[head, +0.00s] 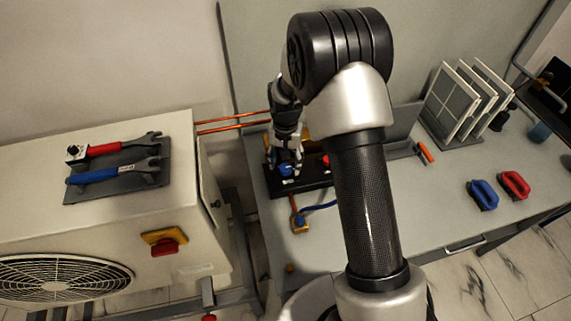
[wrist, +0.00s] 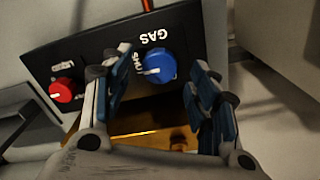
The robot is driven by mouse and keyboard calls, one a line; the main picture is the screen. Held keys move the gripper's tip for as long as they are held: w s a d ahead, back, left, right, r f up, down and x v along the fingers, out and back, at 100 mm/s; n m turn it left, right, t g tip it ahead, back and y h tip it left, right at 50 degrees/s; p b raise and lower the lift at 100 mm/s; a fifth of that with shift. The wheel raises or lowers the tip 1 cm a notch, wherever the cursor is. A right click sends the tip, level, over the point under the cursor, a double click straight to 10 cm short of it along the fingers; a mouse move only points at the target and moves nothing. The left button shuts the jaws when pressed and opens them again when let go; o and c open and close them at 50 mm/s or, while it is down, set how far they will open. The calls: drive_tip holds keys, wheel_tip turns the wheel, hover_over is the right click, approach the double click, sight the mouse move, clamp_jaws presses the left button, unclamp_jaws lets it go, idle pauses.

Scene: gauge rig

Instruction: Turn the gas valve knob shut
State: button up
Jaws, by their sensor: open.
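The gas valve knob (wrist: 160,66) is blue and sits on a black panel (wrist: 100,44) beside white "GAS" lettering. Small lettering that looks like "SHUT" is at its left edge, and a short white mark on the knob lies near it. The knob also shows in the head view (head: 287,170), partly covered by the gripper. My gripper (wrist: 160,58) is open, with one finger on each side of the knob. I cannot tell whether either finger touches it. In the head view my gripper (head: 284,158) is over the panel's left end.
A red knob (wrist: 66,90) is left of the blue one on the panel. A yellow block (wrist: 150,138) is below it. The bench (head: 430,200) holds blue and red handles (head: 483,194) at right. The outdoor unit (head: 185,215) with wrenches stands left.

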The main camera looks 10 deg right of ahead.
wheel_tip(320, 180, up, 10)
idle(0.3)
idle(0.3)
wheel_tip(320, 180, up, 7)
drive_tip(key=n, duration=0.1)
hover_over(285, 168)
drive_tip(key=s, duration=0.3)
drive_tip(key=s+r+n+t, duration=0.1)
drive_tip(key=s+r+t, duration=0.1)
drive_tip(key=s+r, duration=0.65)
drive_tip(key=s+r+n+t, duration=0.2)
drive_tip(key=s+n, duration=0.1)
drive_tip(key=s, duration=1.4)
drive_tip(key=shift+s+d+n+t, duration=0.2)
drive_tip(key=shift+s+n+t, duration=0.1)
drive_tip(key=shift+s, duration=0.1)
